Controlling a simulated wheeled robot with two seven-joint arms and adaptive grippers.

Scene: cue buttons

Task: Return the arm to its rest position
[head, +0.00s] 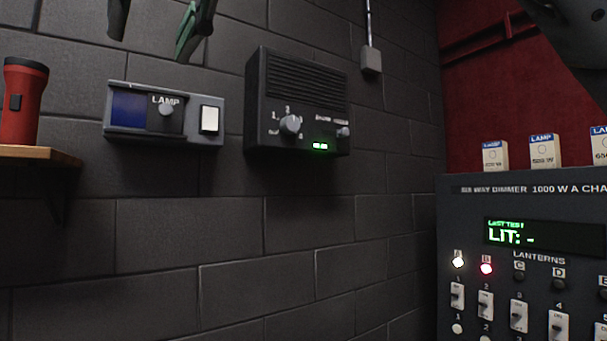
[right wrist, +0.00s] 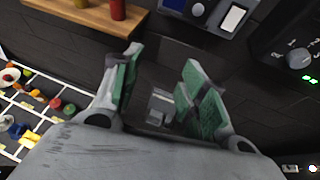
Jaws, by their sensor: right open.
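My right gripper (head: 151,46) hangs into the top left of the head view, in front of the dark block wall above the lamp box. Its two fingers are spread apart. In the right wrist view the green-padded fingers of the right gripper (right wrist: 162,62) stand open with nothing between them. Part of my right arm shows at the top right of the head view. My left gripper is in neither view.
The lamp box (head: 118,112) and a black speaker box (head: 300,80) are on the wall. A red flask (head: 22,105) stands on a wooden shelf (head: 40,153) at left. The dimmer panel (head: 465,215), reading "LIT: -", is at right; lights A and B glow.

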